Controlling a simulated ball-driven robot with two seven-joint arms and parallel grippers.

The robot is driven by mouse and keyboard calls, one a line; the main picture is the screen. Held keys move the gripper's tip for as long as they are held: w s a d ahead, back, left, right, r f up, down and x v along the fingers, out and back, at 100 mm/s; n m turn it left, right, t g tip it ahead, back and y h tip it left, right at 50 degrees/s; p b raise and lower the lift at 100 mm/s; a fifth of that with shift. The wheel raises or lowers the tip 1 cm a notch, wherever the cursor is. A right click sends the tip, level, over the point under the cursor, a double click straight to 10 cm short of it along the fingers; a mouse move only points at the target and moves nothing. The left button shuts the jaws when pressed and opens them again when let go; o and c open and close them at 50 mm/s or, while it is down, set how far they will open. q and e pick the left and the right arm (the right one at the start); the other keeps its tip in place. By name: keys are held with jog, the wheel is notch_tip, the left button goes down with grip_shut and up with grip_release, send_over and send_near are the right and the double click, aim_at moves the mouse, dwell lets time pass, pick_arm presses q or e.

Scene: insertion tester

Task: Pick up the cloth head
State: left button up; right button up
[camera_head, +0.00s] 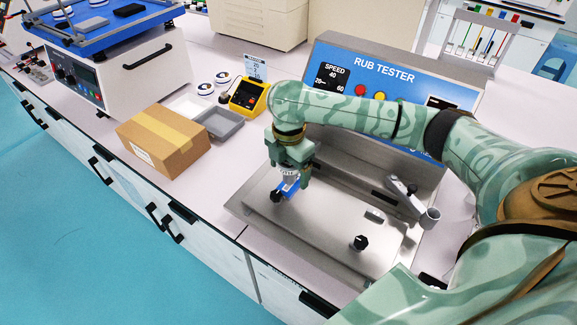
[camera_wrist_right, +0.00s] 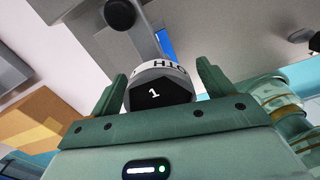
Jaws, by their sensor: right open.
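The cloth head (camera_wrist_right: 158,94) shows in the right wrist view as a white lettered ring with a black top marked 1. It lies between the two fingers of my right gripper (camera_wrist_right: 161,78), with narrow gaps seen on both sides. In the head view my right gripper (camera_head: 291,168) points down over the tester's steel bed, and only a white strip of the cloth head (camera_head: 290,173) shows below it. The fingers are open; I cannot tell whether either touches the head. A blue piece (camera_head: 290,187) shows just under the head. My left gripper is not in view.
The blue rub tester panel (camera_head: 385,75) stands behind the steel bed (camera_head: 330,235). A black knob (camera_head: 361,242) and a metal arm with a cup (camera_head: 429,217) lie to the right. A cardboard box (camera_head: 163,140), grey tray (camera_head: 219,122) and yellow device (camera_head: 248,96) stand left.

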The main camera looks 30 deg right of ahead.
jog(key=shift+r, duration=0.1)
jog(key=c, duration=1.1)
